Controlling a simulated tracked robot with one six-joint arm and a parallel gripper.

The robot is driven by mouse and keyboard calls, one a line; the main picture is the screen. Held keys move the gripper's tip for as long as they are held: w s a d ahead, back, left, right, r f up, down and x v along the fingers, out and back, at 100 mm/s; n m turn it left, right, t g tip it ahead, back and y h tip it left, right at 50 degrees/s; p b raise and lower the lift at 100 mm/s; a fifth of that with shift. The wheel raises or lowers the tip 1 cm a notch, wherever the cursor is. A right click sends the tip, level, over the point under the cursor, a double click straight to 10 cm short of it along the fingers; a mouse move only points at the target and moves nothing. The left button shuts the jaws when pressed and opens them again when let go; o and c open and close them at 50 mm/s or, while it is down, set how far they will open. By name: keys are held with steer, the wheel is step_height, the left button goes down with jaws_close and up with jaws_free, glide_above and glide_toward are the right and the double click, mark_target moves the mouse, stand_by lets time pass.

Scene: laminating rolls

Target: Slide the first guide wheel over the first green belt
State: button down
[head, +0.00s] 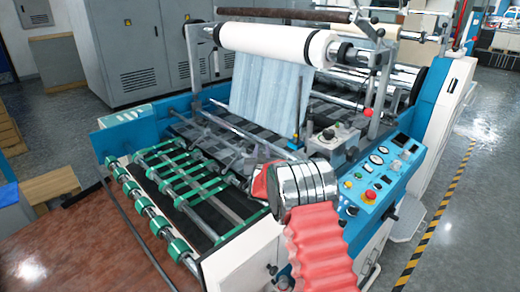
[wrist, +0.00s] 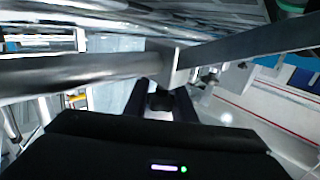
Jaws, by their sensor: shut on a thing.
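Several green belts (head: 202,190) run over rollers at the front of the machine in the head view. I cannot tell which is the first. In the wrist view my gripper (wrist: 160,100) is shut on a small dark part, which seems to belong to the first guide wheel. A grey metal block (wrist: 178,65) sits right beyond the fingers, on a long bar (wrist: 80,73) crossing the picture. The wheel itself is not clear. A blurred green piece (wrist: 292,5) shows at the wrist view's top right corner.
A control panel (head: 380,175) with buttons stands close to the right of my arm. A white roll (head: 275,42) with a hanging sheet (head: 265,95) is above and behind. Open floor lies at the right.

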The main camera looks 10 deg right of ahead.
steer(key=shift+s, duration=0.1)
steer(key=c, duration=1.5)
jaws_free()
step_height(320, 180, up, 10)
steer(key=shift+f, duration=0.1)
